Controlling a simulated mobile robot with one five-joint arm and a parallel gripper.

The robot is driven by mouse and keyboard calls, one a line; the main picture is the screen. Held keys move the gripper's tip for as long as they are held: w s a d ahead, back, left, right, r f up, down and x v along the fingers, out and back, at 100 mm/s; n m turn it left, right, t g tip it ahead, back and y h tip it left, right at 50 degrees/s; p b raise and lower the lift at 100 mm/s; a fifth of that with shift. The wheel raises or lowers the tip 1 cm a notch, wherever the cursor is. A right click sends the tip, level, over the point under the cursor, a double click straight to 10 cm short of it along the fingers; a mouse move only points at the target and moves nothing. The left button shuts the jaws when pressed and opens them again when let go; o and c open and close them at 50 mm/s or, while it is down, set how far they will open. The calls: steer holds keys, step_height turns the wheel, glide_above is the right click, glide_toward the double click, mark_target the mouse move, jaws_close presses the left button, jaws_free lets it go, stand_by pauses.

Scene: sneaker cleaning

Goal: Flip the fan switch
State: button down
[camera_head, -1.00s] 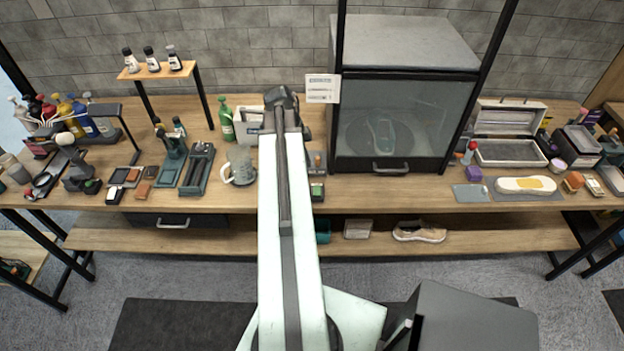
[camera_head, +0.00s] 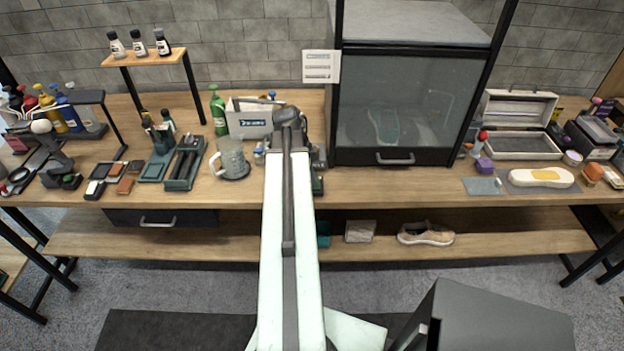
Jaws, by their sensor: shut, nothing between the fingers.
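I cannot clearly make out a fan switch. A white panel with dark lines (camera_head: 321,66) hangs at the upper left edge of the glass-fronted cabinet (camera_head: 400,108), and I cannot tell whether it belongs to the switch. My gripper (camera_head: 287,116) is at the far end of my raised arm, left of the cabinet and below the panel. It is shut and empty, seen from behind, with its fingertips mostly hidden. My arm and gripper hide part of the bench just left of the cabinet. A sneaker shows dimly behind the cabinet glass.
A white box (camera_head: 252,119), a green bottle (camera_head: 218,112) and a clear mug (camera_head: 231,158) stand left of my gripper. A small shelf with several bottles (camera_head: 146,57) is farther left. An open case (camera_head: 515,144) stands right of the cabinet.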

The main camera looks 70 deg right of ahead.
steer(key=shift+a+f+b, duration=0.15)
steer(key=shift+f+b, duration=0.2)
steer(key=shift+b, duration=0.05)
steer(key=shift+r, duration=0.3)
steer(key=shift+p, duration=0.3)
steer(key=shift+w+d+r, duration=0.15)
steer(key=shift+w+d, duration=0.1)
steer(key=shift+d, duration=0.55)
steer(key=shift+r+p, duration=0.15)
steer(key=shift+p, duration=0.15)
